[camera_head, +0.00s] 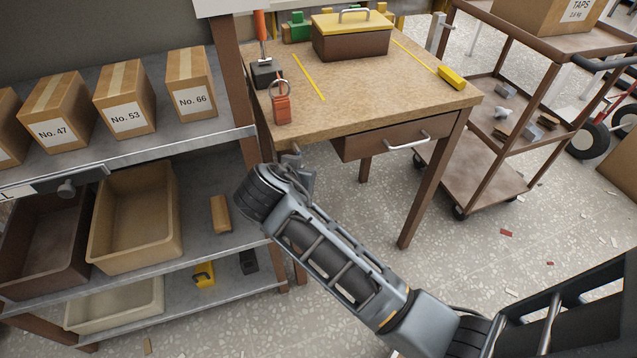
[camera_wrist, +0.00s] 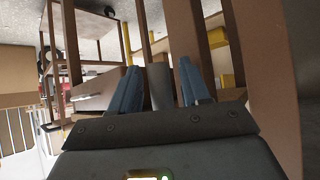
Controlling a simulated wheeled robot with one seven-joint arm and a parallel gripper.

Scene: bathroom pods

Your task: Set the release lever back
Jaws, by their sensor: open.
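A lever with an orange handle (camera_head: 261,28) stands nearly upright on a dark block (camera_head: 266,74) at the back left of the workbench top (camera_head: 365,95). The pictures do not label it as the release lever. My gripper (camera_head: 297,160) is below the bench's front left corner, well under and in front of the lever, and apart from it. In the wrist view my gripper (camera_wrist: 158,80) has its two blue-grey fingers apart. A grey cylinder (camera_wrist: 160,87) shows between them; I cannot tell what it is. The lever is not clear in the wrist view.
An orange tag with a ring (camera_head: 281,108) is on the bench's left edge. A brown toolbox with yellow lid (camera_head: 351,36) and a yellow block (camera_head: 452,77) are on top. A drawer (camera_head: 385,138) is under it. A shelf (camera_head: 210,130) is left, a cart (camera_head: 475,165) right.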

